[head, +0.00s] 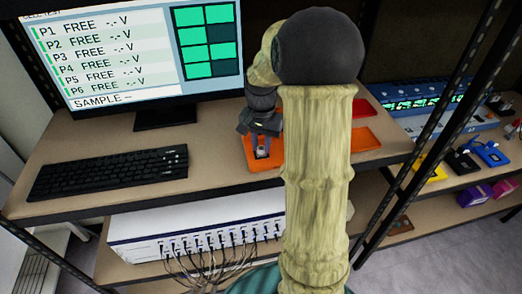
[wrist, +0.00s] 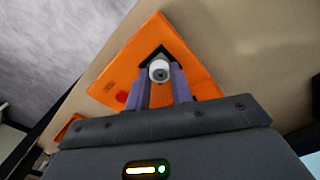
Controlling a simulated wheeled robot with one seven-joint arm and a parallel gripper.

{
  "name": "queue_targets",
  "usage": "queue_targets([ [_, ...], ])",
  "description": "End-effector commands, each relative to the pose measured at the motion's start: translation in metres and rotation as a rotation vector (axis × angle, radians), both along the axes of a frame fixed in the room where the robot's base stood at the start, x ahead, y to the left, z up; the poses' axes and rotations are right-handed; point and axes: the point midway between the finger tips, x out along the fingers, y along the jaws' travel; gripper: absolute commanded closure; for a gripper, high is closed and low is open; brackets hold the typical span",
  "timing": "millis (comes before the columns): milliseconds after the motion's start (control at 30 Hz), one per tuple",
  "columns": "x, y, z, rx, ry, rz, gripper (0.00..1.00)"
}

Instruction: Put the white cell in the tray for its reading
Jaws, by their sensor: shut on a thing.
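The white cell (wrist: 159,71) is a small pale cylinder, seen end-on in the wrist view. My gripper (wrist: 160,84) is shut on it, with a purple finger on either side. Directly beyond the cell is an orange tray (wrist: 197,80) with a dark square area behind the cell. In the head view my gripper (head: 262,147) points down over the orange tray (head: 250,163), with the pale cell (head: 261,152) at its tips. I cannot tell whether the cell touches the tray. My arm hides the tray's right side in the head view.
A monitor (head: 120,50) shows P1 to P6 FREE and an empty SAMPLE line. A keyboard (head: 108,172) lies left of the tray. Another orange tray (head: 357,139) and a red tray (head: 362,107) lie right of my arm. A cabled white instrument (head: 140,228) sits below.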

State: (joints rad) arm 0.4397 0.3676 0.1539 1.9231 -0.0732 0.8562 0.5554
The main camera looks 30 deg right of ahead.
Motion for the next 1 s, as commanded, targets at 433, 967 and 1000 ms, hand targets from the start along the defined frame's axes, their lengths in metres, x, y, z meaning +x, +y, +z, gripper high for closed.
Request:
queue_targets([
  [433, 0.000, 0.000, 0.016, -0.001, -0.001, 0.000, 0.90],
  [967, 0.000, 0.000, 0.033, -0.001, -0.001, 0.000, 0.90],
  [1000, 0.000, 0.000, 0.035, -0.001, -0.001, 0.000, 0.90],
])
